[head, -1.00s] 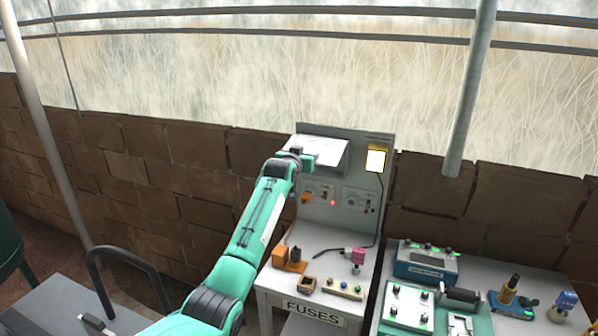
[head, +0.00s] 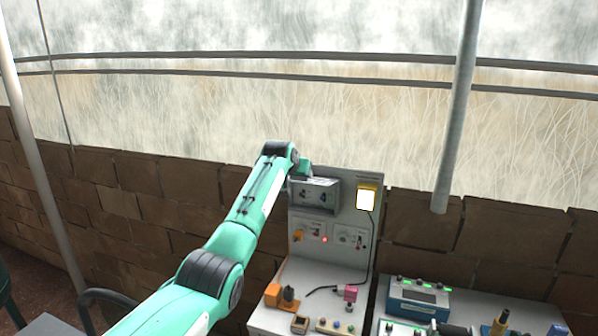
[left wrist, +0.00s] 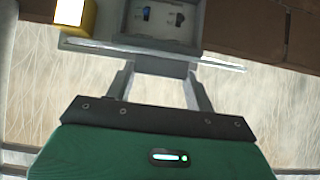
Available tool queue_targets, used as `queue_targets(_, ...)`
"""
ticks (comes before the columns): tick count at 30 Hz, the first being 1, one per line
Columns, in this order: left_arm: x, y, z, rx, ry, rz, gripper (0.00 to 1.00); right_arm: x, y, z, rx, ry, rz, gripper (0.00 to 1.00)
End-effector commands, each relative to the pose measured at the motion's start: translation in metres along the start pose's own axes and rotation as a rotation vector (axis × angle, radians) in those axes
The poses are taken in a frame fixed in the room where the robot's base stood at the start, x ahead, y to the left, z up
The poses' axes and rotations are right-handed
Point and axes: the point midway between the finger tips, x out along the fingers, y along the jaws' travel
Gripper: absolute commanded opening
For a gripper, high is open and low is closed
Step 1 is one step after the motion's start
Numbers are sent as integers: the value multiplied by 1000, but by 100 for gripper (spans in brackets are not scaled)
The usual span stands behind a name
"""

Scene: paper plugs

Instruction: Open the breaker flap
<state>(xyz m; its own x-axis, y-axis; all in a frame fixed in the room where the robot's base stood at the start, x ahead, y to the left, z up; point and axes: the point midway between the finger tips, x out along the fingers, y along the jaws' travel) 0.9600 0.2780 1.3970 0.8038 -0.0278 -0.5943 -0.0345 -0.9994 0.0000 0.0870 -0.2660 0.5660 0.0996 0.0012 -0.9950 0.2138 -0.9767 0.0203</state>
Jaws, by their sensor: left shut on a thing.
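The breaker box (head: 318,194) is on the upper part of the grey upright panel. Its front is uncovered, and small dark and blue switches show inside; the inside also shows in the left wrist view (left wrist: 163,20). The flap (left wrist: 222,64) is raised at the box's top edge and shows as a thin pale strip in the left wrist view. My left gripper (left wrist: 160,66) is shut on the flap. In the head view the gripper (head: 304,172) is at the box's upper left, partly hidden by my arm. My right gripper is in no view.
A lit yellow lamp (head: 367,197) is right of the box. Socket plates with an orange plug (head: 298,235) are below. Plugs and small blocks lie on the bench (head: 318,270).

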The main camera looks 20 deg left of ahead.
Motion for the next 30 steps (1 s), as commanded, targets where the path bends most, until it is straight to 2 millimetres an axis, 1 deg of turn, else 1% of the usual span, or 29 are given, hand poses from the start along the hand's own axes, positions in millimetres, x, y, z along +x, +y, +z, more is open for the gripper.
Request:
queue_targets(3, -2, 0, 2, -1, -22, 0, 13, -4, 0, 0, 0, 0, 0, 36)
queue_targets(15, -2, 0, 4, -1, -29, 0, 13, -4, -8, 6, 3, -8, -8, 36)
queue_targets(16, -2, 0, 4, -1, -29, 0, 56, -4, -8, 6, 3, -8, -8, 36)
queue_targets(19, -2, 0, 3, 0, -28, 0, 76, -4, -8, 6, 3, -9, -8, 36)
queue_targets(30, -5, 0, 2, 0, -24, 0, 76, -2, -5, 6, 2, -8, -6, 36)
